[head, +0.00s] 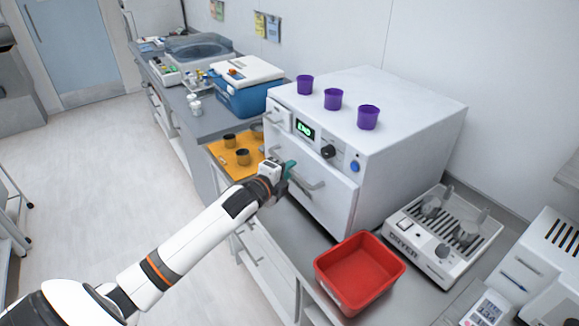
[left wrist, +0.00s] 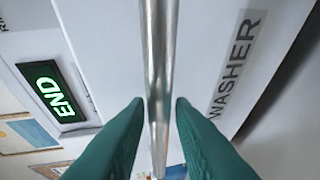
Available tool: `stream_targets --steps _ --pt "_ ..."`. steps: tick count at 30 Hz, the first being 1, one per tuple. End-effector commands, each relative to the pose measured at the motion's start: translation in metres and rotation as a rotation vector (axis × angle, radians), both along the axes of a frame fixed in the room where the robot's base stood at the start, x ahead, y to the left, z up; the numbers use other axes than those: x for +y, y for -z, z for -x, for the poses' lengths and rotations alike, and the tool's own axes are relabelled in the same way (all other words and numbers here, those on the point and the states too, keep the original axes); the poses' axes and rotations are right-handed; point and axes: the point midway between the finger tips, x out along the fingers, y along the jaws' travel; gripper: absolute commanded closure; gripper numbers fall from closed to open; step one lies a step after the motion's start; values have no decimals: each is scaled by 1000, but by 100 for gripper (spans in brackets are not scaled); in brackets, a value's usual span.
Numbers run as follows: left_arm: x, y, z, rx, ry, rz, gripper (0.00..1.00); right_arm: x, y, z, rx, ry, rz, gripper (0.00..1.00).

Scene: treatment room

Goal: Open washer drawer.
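The washer (head: 415,100) is a white box on the counter with a green END display (head: 305,129). Its wide front drawer (head: 325,195) looks closed, with a silver bar handle (head: 314,185). My left gripper (head: 289,171), with green fingers, is at the left part of this handle. In the left wrist view the handle bar (left wrist: 160,60) runs between the two fingers (left wrist: 160,105), which stand apart on either side with narrow gaps. A WASHER label (left wrist: 232,65) and the END display (left wrist: 52,91) show beside the bar. My right gripper is in neither view.
Three purple cups (head: 333,99) stand on the washer. A red bin (head: 358,272) and a white device (head: 443,235) are on the counter to the right. An orange mat (head: 222,152) with dark cups and a blue box (head: 245,97) lie to the left.

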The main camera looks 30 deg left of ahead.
Motion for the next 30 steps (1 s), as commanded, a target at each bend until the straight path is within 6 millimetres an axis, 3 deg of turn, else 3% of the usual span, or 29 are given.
stream_targets --steps 4,12,17,30 --pt "0 1 -10 0 1 0 78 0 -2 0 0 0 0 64" --pt "0 2 -12 0 1 0 78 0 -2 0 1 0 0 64" --pt "0 2 -11 0 1 0 100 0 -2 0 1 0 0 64" --pt "1 2 -7 2 1 -1 100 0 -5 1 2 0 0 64"
